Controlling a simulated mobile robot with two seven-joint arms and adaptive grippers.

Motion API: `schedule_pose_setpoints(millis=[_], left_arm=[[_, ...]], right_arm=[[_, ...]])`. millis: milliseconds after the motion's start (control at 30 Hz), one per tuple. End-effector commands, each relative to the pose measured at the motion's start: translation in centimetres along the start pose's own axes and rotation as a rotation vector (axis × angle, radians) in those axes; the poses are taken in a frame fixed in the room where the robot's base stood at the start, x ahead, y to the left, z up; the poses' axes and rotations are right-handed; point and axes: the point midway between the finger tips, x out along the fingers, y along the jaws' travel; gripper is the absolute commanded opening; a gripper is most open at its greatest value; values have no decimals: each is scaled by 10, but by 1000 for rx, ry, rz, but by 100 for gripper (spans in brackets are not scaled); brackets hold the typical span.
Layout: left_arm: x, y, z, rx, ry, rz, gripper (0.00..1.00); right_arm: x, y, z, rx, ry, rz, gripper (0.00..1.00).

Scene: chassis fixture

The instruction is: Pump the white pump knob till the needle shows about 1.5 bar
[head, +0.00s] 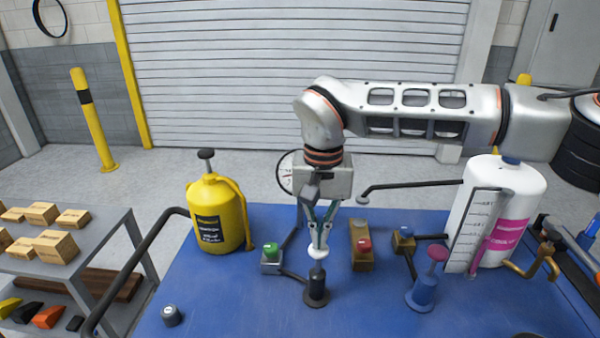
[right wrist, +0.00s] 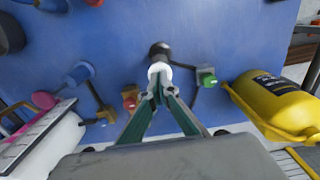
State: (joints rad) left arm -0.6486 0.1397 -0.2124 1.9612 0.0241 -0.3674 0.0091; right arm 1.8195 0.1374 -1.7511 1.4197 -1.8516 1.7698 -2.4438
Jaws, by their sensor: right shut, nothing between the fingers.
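The white pump knob (head: 318,253) tops a dark upright pump (head: 316,286) on the blue bench. My right gripper (head: 318,240) points down right above the knob, shut and empty, its fingertips at or touching the knob's top. In the right wrist view the white knob (right wrist: 159,70) shows just beyond the shut fingertips (right wrist: 158,92). A round white gauge (head: 285,173) stands behind my right gripper, which hides much of its face. I cannot read its needle. My left gripper is not in view.
A green button box (head: 270,257) stands left of the pump, a red one (head: 362,247) right. A blue pump with a pink knob (head: 437,255) and a white tank (head: 512,205) stand further right. A yellow canister (head: 216,213) stands left. The bench's front left (head: 220,310) is mostly clear.

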Motion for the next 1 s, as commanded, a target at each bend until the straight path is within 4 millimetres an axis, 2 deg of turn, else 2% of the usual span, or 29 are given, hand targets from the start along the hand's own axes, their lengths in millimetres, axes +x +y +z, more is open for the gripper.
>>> schedule_pose_setpoints(millis=[600, 767, 1000], left_arm=[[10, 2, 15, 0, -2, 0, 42], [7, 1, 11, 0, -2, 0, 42], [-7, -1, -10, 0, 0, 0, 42]], right_arm=[[49, 0, 1, -1, -3, 2, 0], [43, 0, 1, -1, -2, 2, 0], [18, 0, 1, -1, -3, 1, 0]])
